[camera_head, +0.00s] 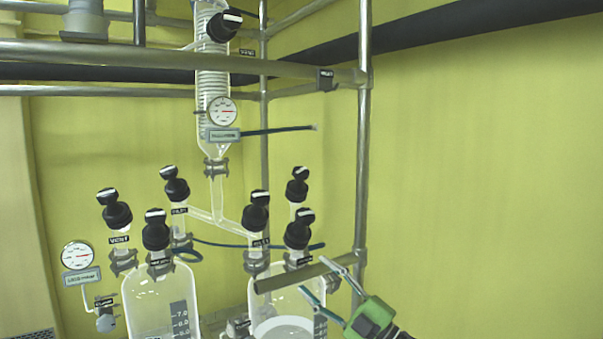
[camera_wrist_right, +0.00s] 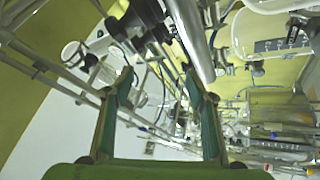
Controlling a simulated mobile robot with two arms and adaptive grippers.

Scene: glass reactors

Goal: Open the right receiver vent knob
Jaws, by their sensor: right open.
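The right receiver (camera_head: 270,297) is a clear glass vessel at the bottom middle of the head view. Several black knobs with white-marked tops stand above it: one at left (camera_head: 256,211), one at front right (camera_head: 299,230) and one behind (camera_head: 297,185). Their labels are too small to read, so I cannot tell which is the vent knob. My right gripper (camera_head: 318,277) is open and empty, below and right of the front-right knob, by the metal rail. In the wrist view, black knobs (camera_wrist_right: 145,14) lie beyond the open right gripper (camera_wrist_right: 157,76). My left gripper is out of view.
A horizontal metal rail (camera_head: 285,278) crosses in front of the right receiver, and an upright post (camera_head: 362,150) stands right of it. The left receiver (camera_head: 150,290) has its own black knobs, one labelled VENT (camera_head: 119,240). Free room lies right of the post.

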